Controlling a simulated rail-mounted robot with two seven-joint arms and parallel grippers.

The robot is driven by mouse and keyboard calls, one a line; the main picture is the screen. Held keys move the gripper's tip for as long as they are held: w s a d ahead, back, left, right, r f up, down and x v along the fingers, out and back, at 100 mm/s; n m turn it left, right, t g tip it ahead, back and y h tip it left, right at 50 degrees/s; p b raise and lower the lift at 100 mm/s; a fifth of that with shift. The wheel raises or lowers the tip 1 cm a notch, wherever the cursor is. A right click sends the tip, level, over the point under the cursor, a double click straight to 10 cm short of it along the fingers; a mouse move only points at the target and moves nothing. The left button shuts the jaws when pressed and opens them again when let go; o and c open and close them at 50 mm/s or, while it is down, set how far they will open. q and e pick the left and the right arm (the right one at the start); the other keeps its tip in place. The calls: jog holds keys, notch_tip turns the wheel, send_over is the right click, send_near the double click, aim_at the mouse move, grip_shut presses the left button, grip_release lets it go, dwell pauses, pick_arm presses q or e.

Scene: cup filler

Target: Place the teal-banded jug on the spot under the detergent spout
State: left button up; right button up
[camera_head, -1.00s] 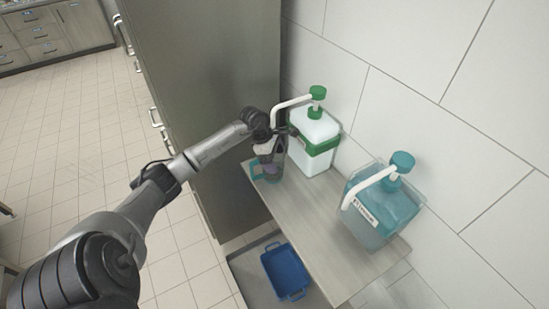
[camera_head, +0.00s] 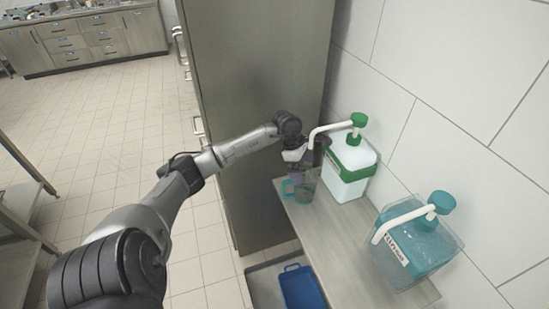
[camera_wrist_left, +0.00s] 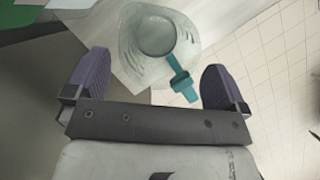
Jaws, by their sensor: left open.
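The clear jug with a teal handle and band (camera_head: 301,190) stands on the far left end of the wooden shelf, by the spout side of the green-topped dispenser (camera_head: 350,160). In the left wrist view the jug (camera_wrist_left: 150,48) shows from above, upright, with its teal handle toward my gripper. My left gripper (camera_head: 303,172) is just above the jug. Whether the jug is exactly under the spout is hidden by my gripper. My right gripper is not in view.
A teal-topped dispenser (camera_head: 412,240) with a partly legible label stands nearer on the shelf (camera_head: 345,240). A tall grey cabinet (camera_head: 260,110) borders the shelf's far left end. A blue bin (camera_head: 302,288) is below. The shelf between the jug and teal dispenser is clear.

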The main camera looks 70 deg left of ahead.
pick_arm(q)
jog(key=s+a, duration=0.8)
jog(key=shift+s+a, duration=0.15)
jog(key=shift+a, duration=0.1)
jog(key=shift+f, duration=0.1)
